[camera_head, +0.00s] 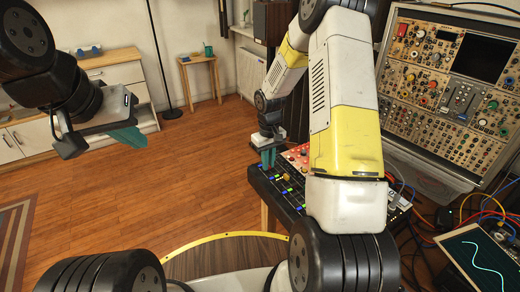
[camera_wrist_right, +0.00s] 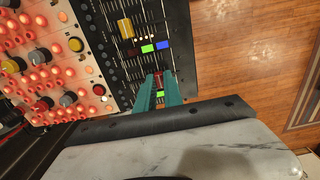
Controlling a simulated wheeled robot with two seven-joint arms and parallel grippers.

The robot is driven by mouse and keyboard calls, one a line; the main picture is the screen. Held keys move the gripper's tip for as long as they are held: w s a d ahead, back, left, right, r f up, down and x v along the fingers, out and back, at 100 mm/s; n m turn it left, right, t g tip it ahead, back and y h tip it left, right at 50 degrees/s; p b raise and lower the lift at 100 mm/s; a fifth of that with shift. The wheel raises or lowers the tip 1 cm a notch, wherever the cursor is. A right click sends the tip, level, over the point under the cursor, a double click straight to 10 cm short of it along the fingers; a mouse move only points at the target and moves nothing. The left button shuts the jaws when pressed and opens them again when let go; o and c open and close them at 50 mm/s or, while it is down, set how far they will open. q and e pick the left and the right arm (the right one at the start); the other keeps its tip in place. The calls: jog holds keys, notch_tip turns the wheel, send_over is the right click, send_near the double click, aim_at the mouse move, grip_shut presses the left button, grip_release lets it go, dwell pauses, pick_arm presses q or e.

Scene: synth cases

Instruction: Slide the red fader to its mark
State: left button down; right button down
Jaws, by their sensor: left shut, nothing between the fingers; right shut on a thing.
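The red fader (camera_wrist_right: 158,77) shows in the right wrist view as a small red cap on the black fader panel (camera_wrist_right: 112,52). My right gripper (camera_wrist_right: 158,90) has its teal fingers shut on it, down at the panel. In the head view this gripper (camera_head: 268,158) is at the panel's far left corner, and the fader is hidden there. A green patch (camera_wrist_right: 160,93) shows between the fingers, close to the red cap; I cannot tell whether it is the fader's mark. My left gripper (camera_head: 128,138) is shut and empty, held over the floor, far from the panel.
A yellow knob-like cap (camera_wrist_right: 126,28) and green (camera_wrist_right: 147,48) and blue patches (camera_wrist_right: 163,45) lie near the fingers. A red-lit knob panel (camera_wrist_right: 45,60) adjoins. A synthesizer rack (camera_head: 450,80) and cables stand at the right. Wooden floor (camera_head: 180,190) is open at the left.

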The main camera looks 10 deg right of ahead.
aim_at(261, 173)
jog(key=shift+a, duration=0.1)
dwell(0.7)
jog(key=a, duration=0.1)
jog(key=s+a, duration=0.1)
jog(key=shift+a, duration=0.3)
jog(key=c, duration=1.4)
grip_release()
jog(key=shift+c, duration=0.2)
jog(key=shift+r, duration=0.1)
notch_tip(261, 173, up, 8)
